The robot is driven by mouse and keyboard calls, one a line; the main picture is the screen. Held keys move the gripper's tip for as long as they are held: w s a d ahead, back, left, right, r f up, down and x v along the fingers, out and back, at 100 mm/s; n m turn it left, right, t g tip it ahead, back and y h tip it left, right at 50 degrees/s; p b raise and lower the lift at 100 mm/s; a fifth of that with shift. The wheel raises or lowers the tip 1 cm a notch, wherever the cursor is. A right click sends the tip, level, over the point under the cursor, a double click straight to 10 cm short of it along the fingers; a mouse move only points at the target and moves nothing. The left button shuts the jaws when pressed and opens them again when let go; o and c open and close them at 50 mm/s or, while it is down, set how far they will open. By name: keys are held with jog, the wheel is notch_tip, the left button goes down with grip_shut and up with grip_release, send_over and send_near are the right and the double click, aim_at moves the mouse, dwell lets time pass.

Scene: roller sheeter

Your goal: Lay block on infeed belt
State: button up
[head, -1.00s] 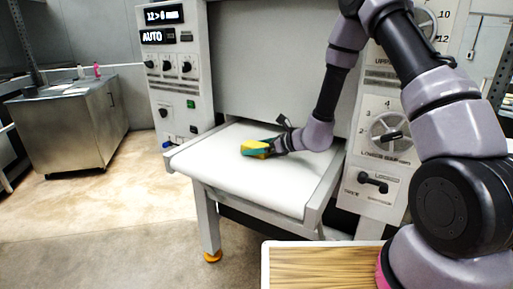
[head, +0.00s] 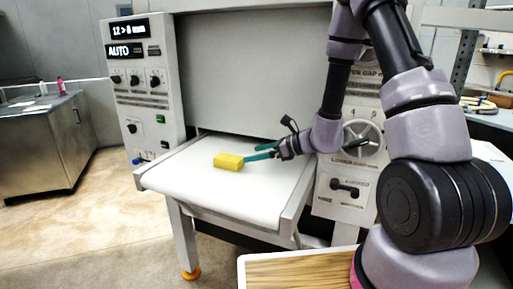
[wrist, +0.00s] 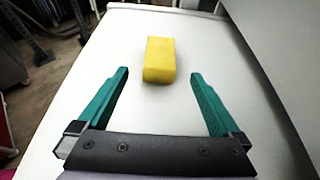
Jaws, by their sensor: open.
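The yellow block (head: 228,161) lies flat on the white infeed belt (head: 213,194) of the roller sheeter. It also shows in the wrist view (wrist: 160,59), beyond the fingertips and roughly centred between them. My gripper (head: 262,151) is open, with its teal fingers spread and empty, to the right of the block in the head view. In the wrist view my gripper (wrist: 158,75) shows clear belt between its fingers, and the fingers are apart from the block.
The control panel (head: 140,90) stands left of the belt, and a handwheel (head: 364,141) is on the right panel. A wooden-topped surface (head: 300,271) is in front. A steel cabinet (head: 40,150) stands at the far left. The belt around the block is clear.

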jog(key=s+d+r+n+g, duration=0.1)
jog(key=s+r+n+g, duration=0.1)
jog(key=s+r+n, duration=0.5)
jog(key=s+r+n+g, duration=0.2)
jog(key=s+r+n, duration=0.2)
jog(key=r, duration=0.5)
jog(key=s+d+r+n+t+h, duration=0.2)
jog(key=s+d+r+n+h, duration=0.2)
jog(key=d, duration=0.4)
jog(key=s+d+r+n+t+h, duration=0.2)
jog(key=s+d+r+n+h, duration=0.2)
jog(key=s+d+r+h, duration=0.1)
jog(key=s+d+r, duration=0.1)
jog(key=d+r, duration=0.1)
jog(key=d, duration=0.1)
jog(key=shift+s+d+n+t+h, duration=0.2)
jog(key=shift+s+n+t+h, duration=0.1)
jog(key=shift+s+h, duration=0.1)
